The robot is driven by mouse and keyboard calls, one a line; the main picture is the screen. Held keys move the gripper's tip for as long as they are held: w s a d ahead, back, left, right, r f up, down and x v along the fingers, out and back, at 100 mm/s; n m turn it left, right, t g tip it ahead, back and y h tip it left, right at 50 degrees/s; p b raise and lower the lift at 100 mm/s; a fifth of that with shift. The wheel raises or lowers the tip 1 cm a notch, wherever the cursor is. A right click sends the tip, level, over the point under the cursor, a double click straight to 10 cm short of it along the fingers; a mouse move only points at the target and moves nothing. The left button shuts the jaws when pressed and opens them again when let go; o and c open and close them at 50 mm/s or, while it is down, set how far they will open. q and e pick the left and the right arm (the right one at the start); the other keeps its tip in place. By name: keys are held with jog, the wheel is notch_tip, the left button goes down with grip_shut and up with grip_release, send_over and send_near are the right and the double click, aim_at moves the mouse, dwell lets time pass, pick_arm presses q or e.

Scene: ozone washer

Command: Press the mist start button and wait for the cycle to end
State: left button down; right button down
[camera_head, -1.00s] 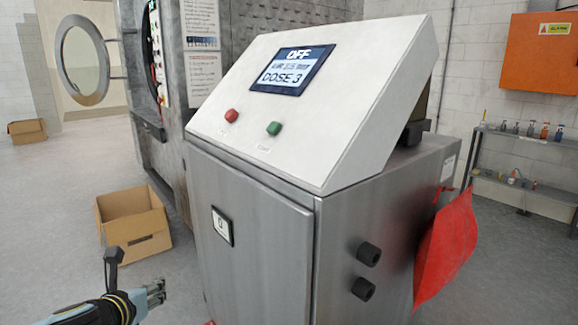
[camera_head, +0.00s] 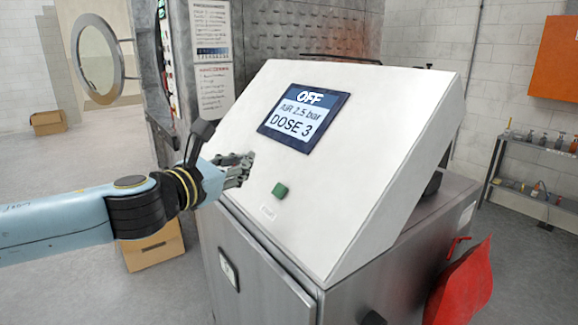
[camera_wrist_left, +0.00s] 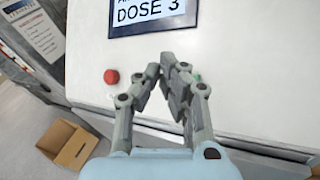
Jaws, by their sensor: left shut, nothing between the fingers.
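The white sloped control panel (camera_head: 340,180) carries a green button (camera_head: 280,190) with a small label below it, too small to read. My left gripper (camera_head: 246,170) is shut and empty, close over the panel, up and left of the green button in the head view. In the left wrist view, the shut fingers (camera_wrist_left: 168,62) mostly hide the green button (camera_wrist_left: 197,77). A red button (camera_wrist_left: 111,76) shows left of them; in the head view my gripper hides it. The display (camera_head: 304,120) reads OFF, AIR 2.5 bar and DOSE 3. My right gripper is not in view.
A steel cabinet (camera_head: 258,270) stands under the panel. A red cloth-like item (camera_head: 462,287) hangs at its right side. A large washer with an open round door (camera_head: 97,58) stands behind at left. A cardboard box (camera_wrist_left: 68,146) sits on the floor.

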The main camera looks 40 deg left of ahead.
aim_at(280, 191)
pick_arm(q)
jog(key=shift+s+r, duration=0.2)
jog(key=shift+r, duration=0.35)
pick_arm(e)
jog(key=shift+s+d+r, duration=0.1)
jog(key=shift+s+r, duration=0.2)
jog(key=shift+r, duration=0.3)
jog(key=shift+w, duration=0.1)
